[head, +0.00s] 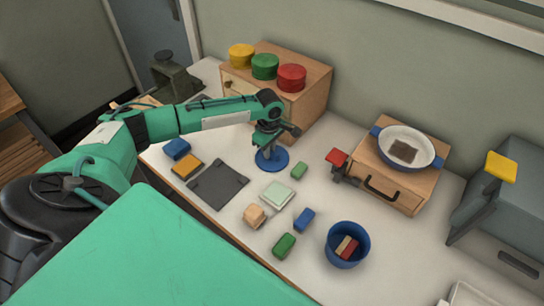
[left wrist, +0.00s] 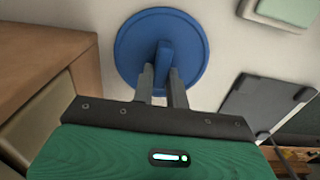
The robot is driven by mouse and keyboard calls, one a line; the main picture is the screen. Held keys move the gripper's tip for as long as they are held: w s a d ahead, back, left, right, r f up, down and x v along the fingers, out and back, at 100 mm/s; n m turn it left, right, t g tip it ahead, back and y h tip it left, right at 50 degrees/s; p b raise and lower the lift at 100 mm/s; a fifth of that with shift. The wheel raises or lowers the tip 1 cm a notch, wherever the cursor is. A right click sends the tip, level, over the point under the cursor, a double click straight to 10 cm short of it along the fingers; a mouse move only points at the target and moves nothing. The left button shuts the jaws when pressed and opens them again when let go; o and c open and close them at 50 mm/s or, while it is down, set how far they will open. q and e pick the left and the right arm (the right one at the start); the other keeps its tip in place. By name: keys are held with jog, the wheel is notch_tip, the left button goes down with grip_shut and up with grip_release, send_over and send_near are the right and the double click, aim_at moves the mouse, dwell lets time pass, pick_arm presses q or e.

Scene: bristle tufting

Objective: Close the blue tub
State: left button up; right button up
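The blue tub (head: 347,245) stands open on the table at the lower right of the head view, with a red block and a tan block inside. A round blue lid (head: 272,160) with an upright handle lies on the table near the wooden cabinet; it also shows in the left wrist view (left wrist: 190,45). My left gripper (head: 270,138) points down over the lid. In the left wrist view its fingers (left wrist: 162,75) stand close on both sides of the handle and look shut on it. My right gripper is in neither view.
A wooden cabinet (head: 313,85) carries yellow, green and red round pots. A wooden box (head: 403,193) with a white-and-blue dish (head: 405,146) stands behind the tub. Between lid and tub lie a pale green square (head: 278,194), a blue block (head: 304,219) and other small blocks.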

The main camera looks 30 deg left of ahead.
pick_arm(q)
grip_shut()
jog(key=shift+r, duration=0.1)
notch_tip(320, 180, up, 20)
jog(key=b, duration=0.1)
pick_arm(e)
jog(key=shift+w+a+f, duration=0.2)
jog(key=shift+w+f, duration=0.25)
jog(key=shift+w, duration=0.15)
pick_arm(q)
jog(key=s+d+f+m, duration=0.3)
jog(key=s+d+m, duration=0.3)
jog(key=d+m, duration=0.2)
jog(key=s+d+f+m, duration=0.4)
jog(key=s+d+m, duration=0.3)
jog(key=d+m, duration=0.1)
jog(key=shift+s+d+m, duration=0.2)
jog(key=shift+s+m, duration=0.05)
jog(key=shift+m, duration=0.35)
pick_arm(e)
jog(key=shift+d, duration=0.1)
